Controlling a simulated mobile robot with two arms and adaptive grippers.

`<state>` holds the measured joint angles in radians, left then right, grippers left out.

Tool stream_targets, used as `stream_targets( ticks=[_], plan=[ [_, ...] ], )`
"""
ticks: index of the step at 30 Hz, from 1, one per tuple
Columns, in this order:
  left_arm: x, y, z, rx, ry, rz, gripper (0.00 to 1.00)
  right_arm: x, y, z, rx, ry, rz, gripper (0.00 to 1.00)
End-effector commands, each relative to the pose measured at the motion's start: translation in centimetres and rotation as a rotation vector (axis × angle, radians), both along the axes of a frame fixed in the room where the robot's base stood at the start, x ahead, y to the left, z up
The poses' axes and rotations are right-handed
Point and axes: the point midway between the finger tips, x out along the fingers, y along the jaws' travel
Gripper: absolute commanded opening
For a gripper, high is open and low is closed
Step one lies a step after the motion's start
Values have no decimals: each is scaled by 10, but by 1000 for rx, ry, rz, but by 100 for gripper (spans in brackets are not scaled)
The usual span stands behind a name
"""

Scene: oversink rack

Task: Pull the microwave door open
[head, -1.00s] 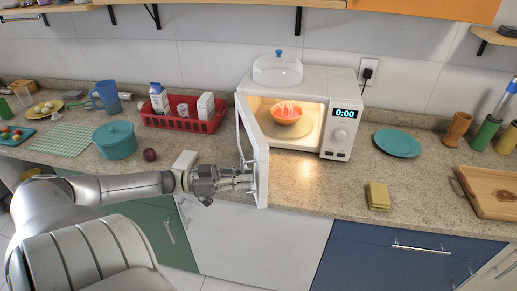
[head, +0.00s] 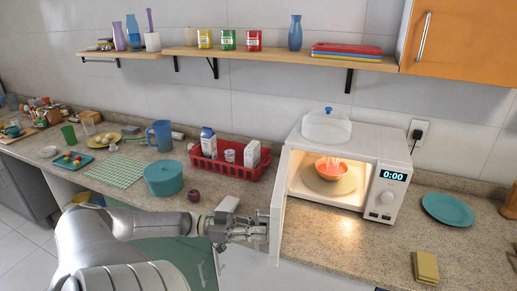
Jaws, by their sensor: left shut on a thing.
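The white microwave (head: 372,146) stands on the counter with its door (head: 277,229) swung wide open toward me, seen nearly edge-on. Inside the lit cavity an orange-red bowl (head: 330,171) sits on the turntable (head: 337,188). The display reads 0:00. My left gripper (head: 266,228) is at the left, outer side of the door, shut on the door handle; the fingers partly hide the handle. My right gripper is not in view.
A clear dome cover (head: 326,128) rests on top of the microwave. Left of the door are a red basket (head: 228,168) with cartons, a teal pot (head: 163,181) and a dark red fruit (head: 193,195). A yellow sponge (head: 426,267) and teal plate (head: 448,210) lie to the right.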

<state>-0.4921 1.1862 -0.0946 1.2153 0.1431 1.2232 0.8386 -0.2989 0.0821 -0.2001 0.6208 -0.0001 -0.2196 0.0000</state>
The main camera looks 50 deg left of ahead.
Motion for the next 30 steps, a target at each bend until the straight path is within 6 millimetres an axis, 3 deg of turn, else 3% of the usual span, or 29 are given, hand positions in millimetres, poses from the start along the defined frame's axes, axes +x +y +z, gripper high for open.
stream_targets(
  ticks=[1,2,7,19,30],
  plan=[
    [-1,0,-1,-2,3,-1,0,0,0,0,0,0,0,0],
    [-1,-1,-1,-2,3,-1,12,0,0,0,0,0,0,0],
    [0,-1,-1,-1,2,-1,31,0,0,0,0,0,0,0],
    [-6,5,-1,1,4,0,31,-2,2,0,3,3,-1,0],
    [-60,56,-1,2,4,4,31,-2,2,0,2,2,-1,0]
  ],
)
